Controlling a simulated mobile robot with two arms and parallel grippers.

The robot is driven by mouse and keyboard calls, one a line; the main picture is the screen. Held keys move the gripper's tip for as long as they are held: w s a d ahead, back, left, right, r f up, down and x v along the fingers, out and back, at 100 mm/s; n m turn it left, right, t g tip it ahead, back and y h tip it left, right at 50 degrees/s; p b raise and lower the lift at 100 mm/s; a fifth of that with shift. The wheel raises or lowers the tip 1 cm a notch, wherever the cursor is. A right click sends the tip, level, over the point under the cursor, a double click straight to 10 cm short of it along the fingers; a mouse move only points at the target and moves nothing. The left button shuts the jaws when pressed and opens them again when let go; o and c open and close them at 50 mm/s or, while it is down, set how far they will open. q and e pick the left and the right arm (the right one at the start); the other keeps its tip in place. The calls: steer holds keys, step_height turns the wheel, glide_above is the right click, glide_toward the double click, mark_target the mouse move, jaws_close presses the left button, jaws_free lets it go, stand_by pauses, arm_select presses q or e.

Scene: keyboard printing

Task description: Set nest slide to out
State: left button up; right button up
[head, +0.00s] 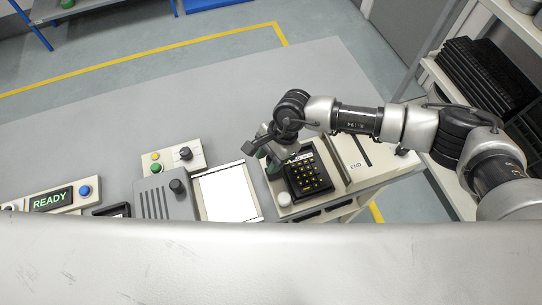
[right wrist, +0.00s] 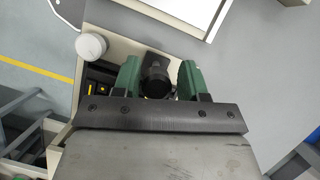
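A black keypad (head: 308,176) with yellow-marked keys sits in a beige fixture, the likely nest; no slide label is readable. My right gripper (head: 268,158) points down at the keypad's left edge. In the right wrist view its green fingers (right wrist: 160,82) stand apart on either side of a dark round knob (right wrist: 155,84). The knob lies between them, and I cannot tell if either finger touches it. The keypad (right wrist: 98,80) is mostly hidden behind the left finger. My left gripper is out of view.
A white round knob (head: 285,200) stands close by, in front of the keypad. Left of it are a white panel (head: 229,193), a grey grilled unit (head: 165,196), a button box (head: 172,157) and a READY display (head: 50,199). The grey table behind is clear.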

steer(key=shift+d, duration=0.1)
steer(key=shift+w+d+r, duration=0.15)
steer(key=shift+w+r, duration=0.05)
steer(key=shift+r, duration=0.1)
steer(key=b+v, duration=0.3)
steer(key=v, duration=0.7)
steer(key=shift+s, duration=0.15)
